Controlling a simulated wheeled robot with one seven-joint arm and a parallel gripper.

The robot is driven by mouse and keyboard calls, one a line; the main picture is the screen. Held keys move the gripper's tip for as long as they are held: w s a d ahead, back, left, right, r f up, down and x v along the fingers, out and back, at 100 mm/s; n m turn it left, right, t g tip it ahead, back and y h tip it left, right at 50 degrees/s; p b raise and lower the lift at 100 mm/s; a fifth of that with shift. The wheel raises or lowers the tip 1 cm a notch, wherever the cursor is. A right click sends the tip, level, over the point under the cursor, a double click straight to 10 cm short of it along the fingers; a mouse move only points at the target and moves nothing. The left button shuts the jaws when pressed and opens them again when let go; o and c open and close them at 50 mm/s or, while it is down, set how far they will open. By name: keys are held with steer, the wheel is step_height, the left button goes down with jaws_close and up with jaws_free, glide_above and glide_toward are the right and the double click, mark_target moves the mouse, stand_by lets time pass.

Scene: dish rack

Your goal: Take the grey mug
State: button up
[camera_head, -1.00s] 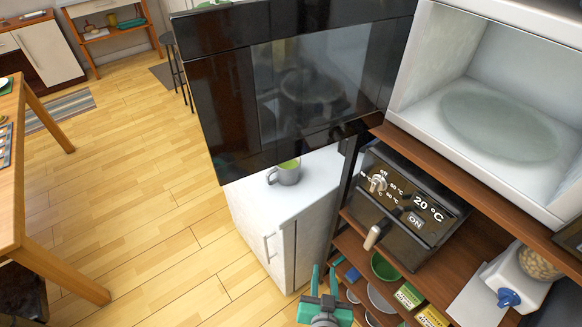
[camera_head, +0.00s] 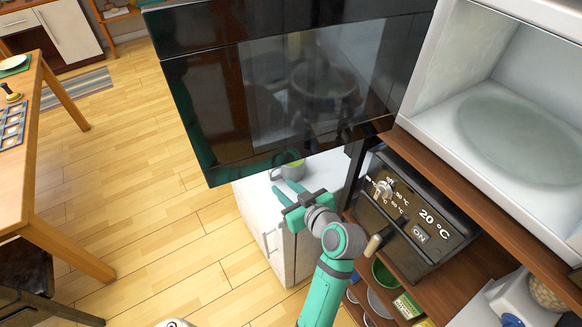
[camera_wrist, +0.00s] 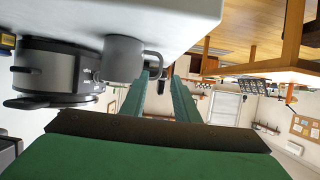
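The grey mug (camera_head: 292,170) stands on the white counter (camera_head: 256,205) under the open dark glass door. I cannot tell if a finger touches the handle.
A dark grey pot (camera_wrist: 55,72) stands beside the mug. The open glass door (camera_head: 290,95) hangs over the counter. A black oven (camera_head: 410,210) and a white microwave (camera_head: 520,110) are to the right. A wooden table (camera_head: 28,150) is at the left, with free floor between.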

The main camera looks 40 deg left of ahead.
mark_target(271, 178)
steer(key=shift+x, duration=4.05)
steer(key=shift+s+f, duration=0.1)
steer(key=shift+f, duration=0.05)
jaws_close()
